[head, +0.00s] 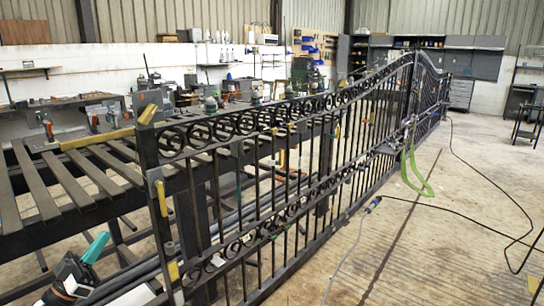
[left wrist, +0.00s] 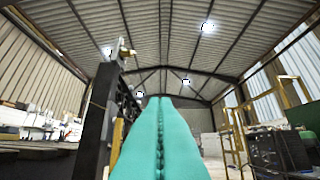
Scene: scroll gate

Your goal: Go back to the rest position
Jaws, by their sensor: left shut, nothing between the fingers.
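The black scroll gate (head: 300,180) stands upright and runs from the left foreground to the far right in the head view. Its near post (head: 155,200) also shows on the left in the left wrist view (left wrist: 97,115). My left gripper (head: 97,246), with teal fingers, is at the bottom left of the head view, left of the gate's near post and apart from it. In the left wrist view its two teal fingers (left wrist: 160,125) lie together along their length with nothing between them. My right gripper is out of view.
A slatted metal bench (head: 95,170) stands behind the gate on the left. Yellow clamps (head: 150,113) sit at the near post. The floor there is mostly clear.

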